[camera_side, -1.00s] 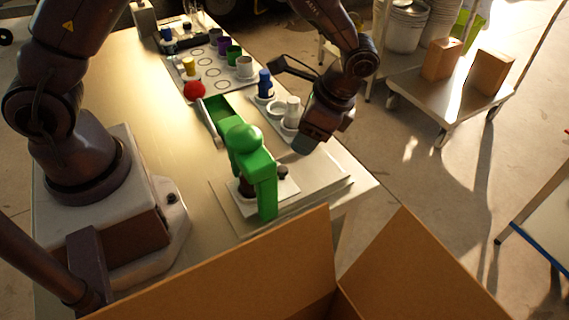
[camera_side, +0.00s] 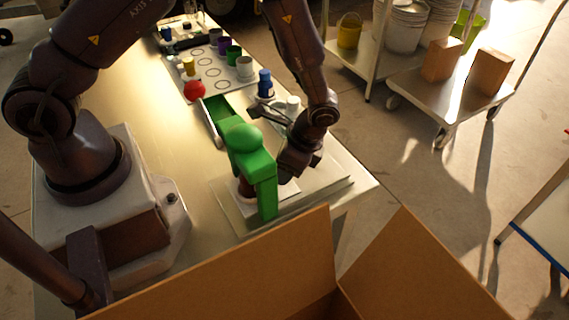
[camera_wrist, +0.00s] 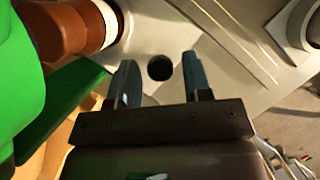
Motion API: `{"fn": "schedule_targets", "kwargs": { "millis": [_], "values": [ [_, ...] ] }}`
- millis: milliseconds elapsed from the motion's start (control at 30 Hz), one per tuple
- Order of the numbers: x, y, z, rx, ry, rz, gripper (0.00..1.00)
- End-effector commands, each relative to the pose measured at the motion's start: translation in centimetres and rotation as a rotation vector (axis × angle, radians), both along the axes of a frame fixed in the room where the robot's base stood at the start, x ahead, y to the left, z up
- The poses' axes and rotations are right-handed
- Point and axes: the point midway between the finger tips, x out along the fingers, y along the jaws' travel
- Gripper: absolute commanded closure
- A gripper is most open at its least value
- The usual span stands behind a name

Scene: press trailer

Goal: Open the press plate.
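The green press (camera_side: 250,160) stands on the table, with a domed top and an upright front leg. Its pale plate (camera_side: 300,192) lies at its foot. In the wrist view, the press's green body (camera_wrist: 18,75) fills the left side beside a red-brown cylinder with a white band (camera_wrist: 62,22). A small dark round knob (camera_wrist: 159,68) sits on the pale surface. My gripper (camera_side: 288,177) points down just right of the press. In the wrist view, its two fingers (camera_wrist: 159,62) are apart, with the knob appearing between their tips. I cannot tell whether they touch it.
An open cardboard box (camera_side: 230,275) fills the front. A trolley (camera_side: 440,95) stands at the right.

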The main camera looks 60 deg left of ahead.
Motion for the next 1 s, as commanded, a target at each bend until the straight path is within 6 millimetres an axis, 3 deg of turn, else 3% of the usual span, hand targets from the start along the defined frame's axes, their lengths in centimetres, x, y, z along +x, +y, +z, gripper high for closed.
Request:
{"fn": "schedule_targets", "kwargs": {
  "millis": [33, 167, 200, 433, 800, 1000],
  "values": [
    [0.0, 0.0, 0.0, 0.0, 0.0, 0.0, 0.67],
    [0.0, 0.0, 0.0, 0.0, 0.0, 0.0, 0.96],
    [0.0, 0.0, 0.0, 0.0, 0.0, 0.0, 1.0],
    [1.0, -0.1, 0.0, -0.001, -0.002, 0.0, 1.0],
    [8.3, -0.1, 0.0, -0.001, -0.004, 0.0, 1.0],
    [10.6, -0.1, 0.0, -0.002, -0.003, -0.001, 1.0]
  ]
}}
